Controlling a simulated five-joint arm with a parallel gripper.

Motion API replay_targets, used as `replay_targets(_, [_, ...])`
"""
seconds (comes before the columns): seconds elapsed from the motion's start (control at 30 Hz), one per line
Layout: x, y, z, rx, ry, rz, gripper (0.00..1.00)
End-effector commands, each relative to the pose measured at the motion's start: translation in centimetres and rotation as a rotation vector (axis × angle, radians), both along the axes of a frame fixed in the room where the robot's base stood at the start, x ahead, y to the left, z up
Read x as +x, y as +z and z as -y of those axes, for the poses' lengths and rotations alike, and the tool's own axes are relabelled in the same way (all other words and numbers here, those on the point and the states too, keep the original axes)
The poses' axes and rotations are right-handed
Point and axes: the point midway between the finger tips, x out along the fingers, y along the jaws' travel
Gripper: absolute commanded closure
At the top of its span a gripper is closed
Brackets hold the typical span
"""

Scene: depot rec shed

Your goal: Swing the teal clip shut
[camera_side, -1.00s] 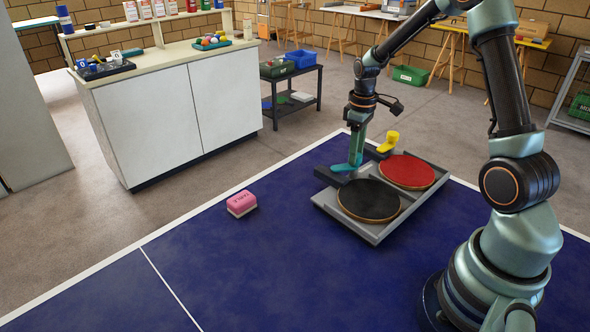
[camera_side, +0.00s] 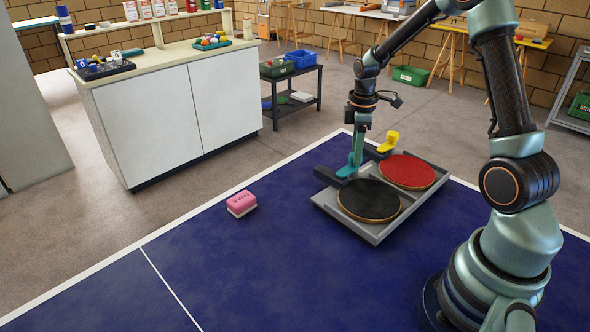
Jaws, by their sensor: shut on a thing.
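The teal clip (camera_side: 346,171) stands at the back left end of a grey tray (camera_side: 371,236), by the dark handle of the black paddle (camera_side: 369,200). It looks raised and tilted, its lower end near the handle; I cannot tell whether they touch. My gripper (camera_side: 357,155) comes down from above and is shut on the clip; the fingers are small and hard to tell from it. The yellow clip (camera_side: 389,141) stands up beside the red paddle (camera_side: 407,171), to the right of my gripper.
The tray lies on a blue table (camera_side: 215,265) with white lines. The table's front and left are otherwise clear. A white cabinet (camera_side: 165,120) and a dark cart (camera_side: 291,95) stand beyond.

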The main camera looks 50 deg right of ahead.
Motion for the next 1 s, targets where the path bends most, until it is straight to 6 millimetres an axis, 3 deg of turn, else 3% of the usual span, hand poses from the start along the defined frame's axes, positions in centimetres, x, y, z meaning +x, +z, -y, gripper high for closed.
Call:
replay_targets(0.33, [0.1, 0.1, 0.0, -0.001, 0.004, 0.002, 1.00])
replay_targets(0.37, [0.1, 0.1, 0.0, -0.001, 0.004, 0.002, 0.45])
replay_targets(0.4, [0.1, 0.1, 0.0, -0.001, 0.004, 0.002, 0.30])
replay_targets(0.43, [0.1, 0.1, 0.0, -0.001, 0.003, 0.002, 0.26])
replay_targets(0.77, [0.0, 0.2, 0.0, 0.000, 0.002, 0.001, 0.26])
replay_targets(1.0, [0.1, 3.2, 0.0, -0.002, 0.002, 0.005, 0.26])
